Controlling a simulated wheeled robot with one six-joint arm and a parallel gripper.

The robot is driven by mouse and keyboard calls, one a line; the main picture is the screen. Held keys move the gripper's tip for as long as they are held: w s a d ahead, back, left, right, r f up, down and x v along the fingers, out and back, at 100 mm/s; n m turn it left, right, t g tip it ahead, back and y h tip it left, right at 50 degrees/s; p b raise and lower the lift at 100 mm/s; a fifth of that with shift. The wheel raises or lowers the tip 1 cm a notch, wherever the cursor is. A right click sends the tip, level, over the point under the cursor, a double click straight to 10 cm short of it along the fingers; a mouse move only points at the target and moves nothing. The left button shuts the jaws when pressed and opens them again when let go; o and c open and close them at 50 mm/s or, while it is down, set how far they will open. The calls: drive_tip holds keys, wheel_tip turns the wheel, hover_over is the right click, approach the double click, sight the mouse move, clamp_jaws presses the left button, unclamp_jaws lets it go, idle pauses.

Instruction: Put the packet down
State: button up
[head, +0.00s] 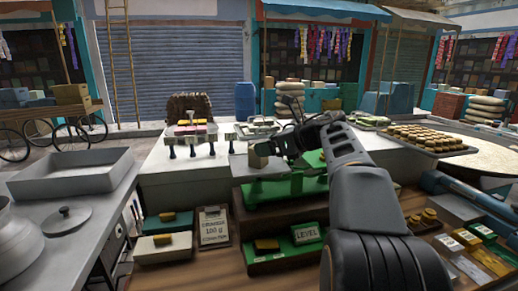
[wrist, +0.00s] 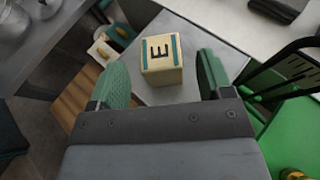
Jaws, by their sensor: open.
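The packet (wrist: 162,60) is a small cream block with teal bands and a black letter E. In the wrist view it rests on a flat grey plate (wrist: 178,92). My gripper (wrist: 163,58) is open, with one green finger on each side of the packet and a visible gap to each. In the head view my gripper (head: 277,146) is over the plate (head: 243,168) of a green stand (head: 275,190). The packet (head: 259,153) shows there as a small pale shape, partly hidden by the gripper.
A grey tray (head: 75,174) and pot lid (head: 63,220) are at left. A tray of round goods (head: 424,139) is at right.

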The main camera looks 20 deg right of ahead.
drive_tip(key=v, duration=0.7)
drive_tip(key=shift+s, duration=0.1)
idle(0.4)
